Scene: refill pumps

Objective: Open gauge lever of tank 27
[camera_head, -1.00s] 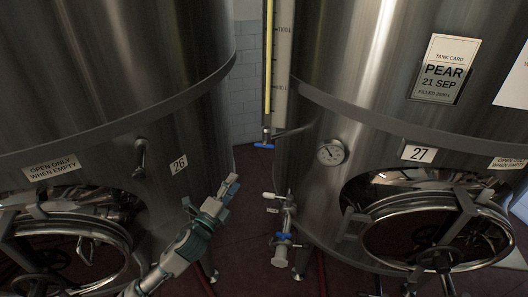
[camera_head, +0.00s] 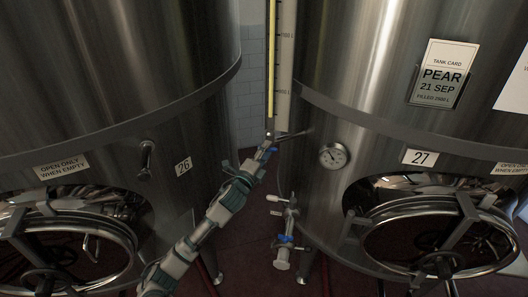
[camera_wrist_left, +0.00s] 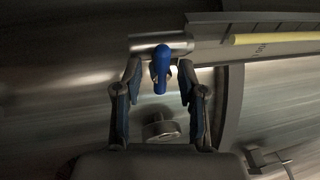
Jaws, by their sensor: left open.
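Tank 27 (camera_head: 390,60) is the steel tank on the right, with its number label (camera_head: 419,157). Its gauge (camera_head: 284,60) is an upright strip with a yellow column on the tank's left side. The blue gauge lever (camera_head: 270,149) is at the foot of the gauge. In the left wrist view the blue lever (camera_wrist_left: 161,70) lies between the two fingers, with a gap on each side. My left gripper (camera_head: 266,147) is at the lever in the head view and partly hides it. In the wrist view, my left gripper (camera_wrist_left: 160,88) is open. My right gripper is not in view.
Tank 26 (camera_head: 110,60) stands on the left. A dial gauge (camera_head: 333,155) sits on tank 27 right of the lever. Below are a valve with a blue handle (camera_head: 285,239) and a round manway door (camera_head: 430,240). The gap between the tanks is narrow.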

